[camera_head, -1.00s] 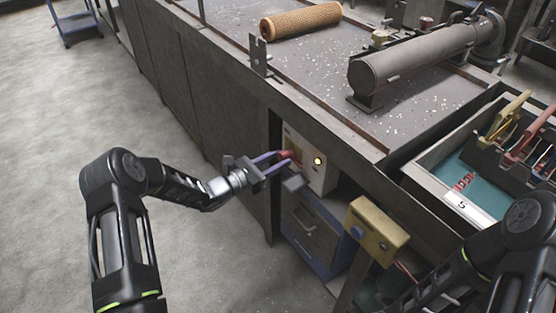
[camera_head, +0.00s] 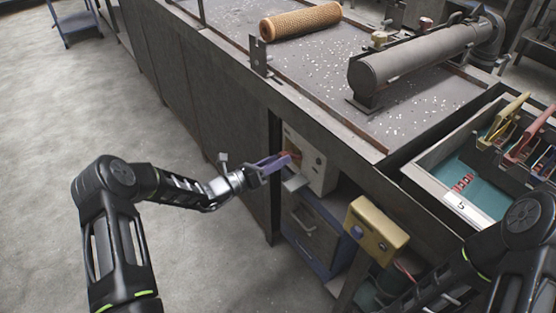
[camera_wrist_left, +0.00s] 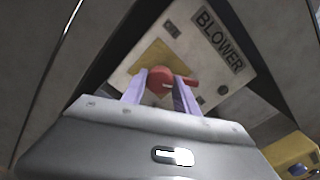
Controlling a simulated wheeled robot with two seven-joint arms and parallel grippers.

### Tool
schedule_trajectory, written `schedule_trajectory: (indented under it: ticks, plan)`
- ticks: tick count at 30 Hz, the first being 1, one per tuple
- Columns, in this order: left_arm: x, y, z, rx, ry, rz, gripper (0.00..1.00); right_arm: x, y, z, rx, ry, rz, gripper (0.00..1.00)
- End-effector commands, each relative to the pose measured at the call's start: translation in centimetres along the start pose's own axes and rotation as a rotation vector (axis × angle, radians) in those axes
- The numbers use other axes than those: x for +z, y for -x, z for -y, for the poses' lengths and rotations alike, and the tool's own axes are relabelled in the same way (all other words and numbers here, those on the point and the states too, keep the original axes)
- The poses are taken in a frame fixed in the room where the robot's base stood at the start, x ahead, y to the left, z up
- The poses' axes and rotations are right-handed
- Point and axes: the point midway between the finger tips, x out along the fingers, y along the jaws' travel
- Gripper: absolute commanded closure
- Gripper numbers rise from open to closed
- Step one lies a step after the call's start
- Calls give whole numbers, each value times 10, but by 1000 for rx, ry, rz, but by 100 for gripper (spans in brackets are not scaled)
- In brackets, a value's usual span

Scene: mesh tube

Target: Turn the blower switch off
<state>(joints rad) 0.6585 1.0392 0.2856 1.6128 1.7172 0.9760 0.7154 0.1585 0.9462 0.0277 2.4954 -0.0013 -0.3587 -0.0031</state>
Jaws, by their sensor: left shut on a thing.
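The blower switch is a red rotary knob (camera_wrist_left: 160,80) on a yellow plate, on a pale box (camera_wrist_left: 205,55) labelled BLOWER in the left wrist view. In the head view the box (camera_head: 317,170) sits in the bench front, and its small lamp (camera_head: 319,162) looks dark. My left gripper (camera_head: 287,160) is at the box front, its purple fingers shut on the red knob. In the left wrist view the fingers (camera_wrist_left: 160,88) stand on both sides of the knob, whose handle points right. My right arm shows at the lower right; its gripper is out of view.
A yellow box with a blue button (camera_head: 376,232) stands to the right of the blower box. Blue-grey drawers (camera_head: 312,235) are below. The bench top holds a mesh tube (camera_head: 301,20) and a grey cylinder (camera_head: 415,62). Open floor lies to the left.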

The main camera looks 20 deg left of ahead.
Motion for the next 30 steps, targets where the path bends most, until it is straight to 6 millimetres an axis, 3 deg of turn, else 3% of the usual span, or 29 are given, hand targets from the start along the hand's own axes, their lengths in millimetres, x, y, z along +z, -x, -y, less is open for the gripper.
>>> schedule_trajectory:
  ticks: [30]
  plan:
    - [1,1,-1,2,918,2,100,0,17,7,0,-1,0,64]
